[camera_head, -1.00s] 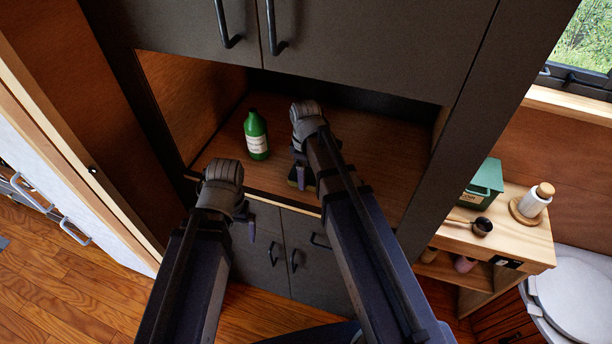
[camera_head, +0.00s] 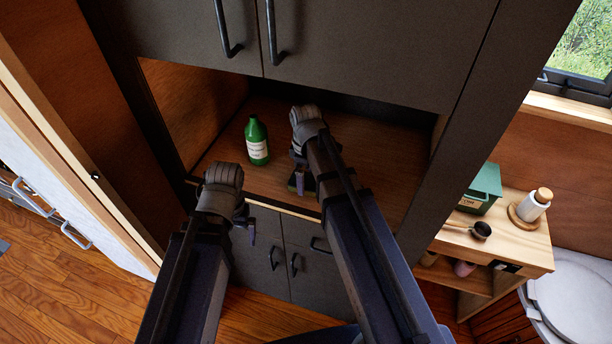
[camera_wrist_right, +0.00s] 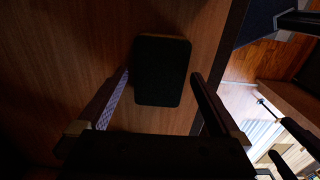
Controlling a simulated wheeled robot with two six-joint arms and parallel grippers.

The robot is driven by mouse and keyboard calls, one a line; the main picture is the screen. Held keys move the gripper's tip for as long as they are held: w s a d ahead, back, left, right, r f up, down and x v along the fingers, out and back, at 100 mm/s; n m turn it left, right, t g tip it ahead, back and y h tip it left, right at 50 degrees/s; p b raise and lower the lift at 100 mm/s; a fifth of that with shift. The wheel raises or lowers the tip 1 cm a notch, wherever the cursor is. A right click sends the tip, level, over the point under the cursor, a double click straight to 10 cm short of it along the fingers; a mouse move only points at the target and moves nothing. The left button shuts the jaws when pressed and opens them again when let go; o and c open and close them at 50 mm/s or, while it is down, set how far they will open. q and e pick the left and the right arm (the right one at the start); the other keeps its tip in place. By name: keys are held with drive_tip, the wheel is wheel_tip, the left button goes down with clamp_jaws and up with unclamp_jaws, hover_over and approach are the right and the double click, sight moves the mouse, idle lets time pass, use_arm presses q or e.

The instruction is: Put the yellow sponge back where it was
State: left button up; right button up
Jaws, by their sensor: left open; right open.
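A dark rounded block (camera_wrist_right: 162,72), apparently the sponge, lies on the wooden shelf in the right wrist view. It looks nearly black in shadow, so its yellow colour does not show there. My right gripper (camera_wrist_right: 160,92) is open, with one finger on each side of the block and visible gaps. In the head view my right gripper (camera_head: 301,178) is low over the shelf's front, and a small olive edge shows under it; the arm hides most of this spot. My left gripper (camera_head: 250,230) is open and empty in front of the shelf edge.
A green bottle (camera_head: 257,142) stands on the open cabinet shelf (camera_head: 370,165), left of my right gripper. Closed cupboard doors (camera_head: 360,45) are above and below. A side table (camera_head: 520,245) at right holds a green box (camera_head: 481,188) and a white bottle (camera_head: 534,206).

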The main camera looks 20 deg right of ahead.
sight(306, 180)
wheel_tip(306, 180, up, 7)
drive_tip(key=p, duration=0.6)
drive_tip(key=shift+f, duration=0.15)
drive_tip(key=shift+f, duration=0.1)
